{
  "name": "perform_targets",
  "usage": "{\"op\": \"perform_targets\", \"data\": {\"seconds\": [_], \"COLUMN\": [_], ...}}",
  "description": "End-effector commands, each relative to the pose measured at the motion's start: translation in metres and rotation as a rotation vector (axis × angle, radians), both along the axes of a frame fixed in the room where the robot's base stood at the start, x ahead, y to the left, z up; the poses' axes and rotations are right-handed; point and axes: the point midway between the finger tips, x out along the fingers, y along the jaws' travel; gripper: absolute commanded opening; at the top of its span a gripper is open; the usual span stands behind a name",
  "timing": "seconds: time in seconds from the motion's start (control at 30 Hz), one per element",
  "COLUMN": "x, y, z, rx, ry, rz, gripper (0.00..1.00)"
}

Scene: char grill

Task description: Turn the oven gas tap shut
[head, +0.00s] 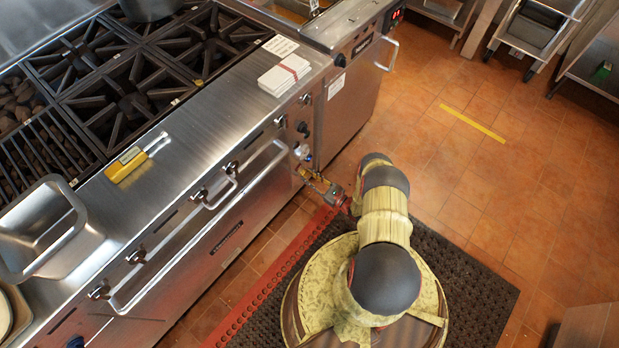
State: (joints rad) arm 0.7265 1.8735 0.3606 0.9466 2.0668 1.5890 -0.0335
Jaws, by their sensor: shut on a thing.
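The oven gas tap (303,153) is a small fitting low on the range front, near its right end. My gripper (305,172) reaches it from the lower right, across the gap between my base and the range. The fingers are shut on the tap, though the grip is small and partly hidden in this view. The tap's exact angle cannot be read.
The oven door handle (205,225) juts out left of my gripper. Several knobs line the range front. A fryer (350,110) stands to the right. A black mat (470,290) lies under my base.

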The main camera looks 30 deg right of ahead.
Motion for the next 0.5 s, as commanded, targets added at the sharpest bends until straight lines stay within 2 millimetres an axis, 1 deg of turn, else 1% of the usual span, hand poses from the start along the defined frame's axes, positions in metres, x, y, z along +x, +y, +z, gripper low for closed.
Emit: {"op": "perform_targets", "data": {"seconds": [0.27, 0.5], "x": [-0.0001, -0.0001], "y": [0.0001, 0.0005], "z": [-0.0002, -0.0001], "rx": [0.057, 0.211], "ry": [0.021, 0.076], "rz": [-0.001, 0.0], "gripper": [0.02, 0.02]}}
